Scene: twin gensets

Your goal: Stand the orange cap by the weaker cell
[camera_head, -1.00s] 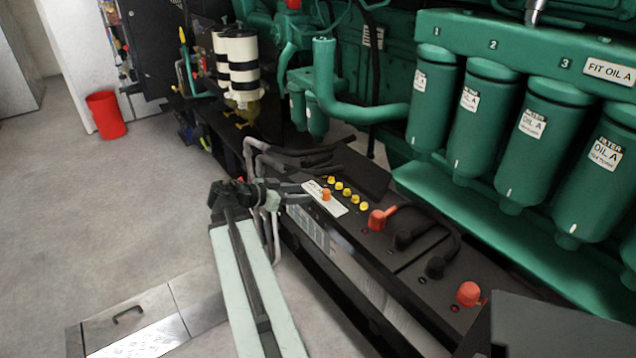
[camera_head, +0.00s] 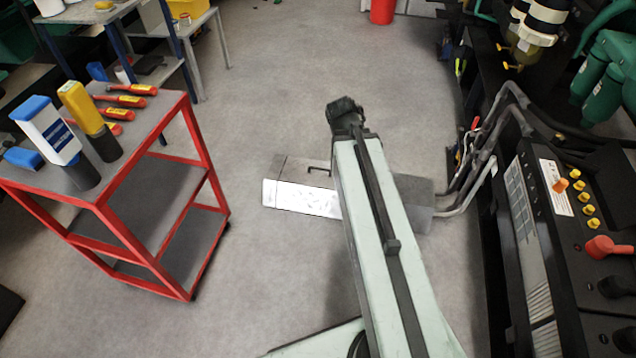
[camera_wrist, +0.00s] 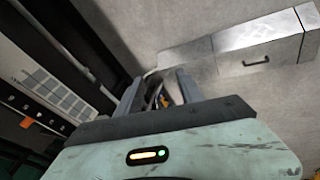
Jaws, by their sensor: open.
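The orange cap (camera_head: 560,185) stands on the white label plate (camera_head: 557,200) on top of the black battery, at the right of the head view. It is beside the far end of a row of several yellow cell caps (camera_head: 583,197), apart from them. A small orange spot, likely the cap, shows at the left of the wrist view (camera_wrist: 25,122). My gripper shows in the wrist view (camera_wrist: 158,92) with its two fingers apart and nothing clearly between them. In the head view my arm's end is over the floor, left of the battery; the fingers are hidden there. Cell readings are not legible.
A red-framed cart (camera_head: 150,140) with bottles and red-handled tools stands at left. Grey pipes (camera_head: 480,160) stand beside the battery. A red terminal cover (camera_head: 605,247) sits nearer on the battery.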

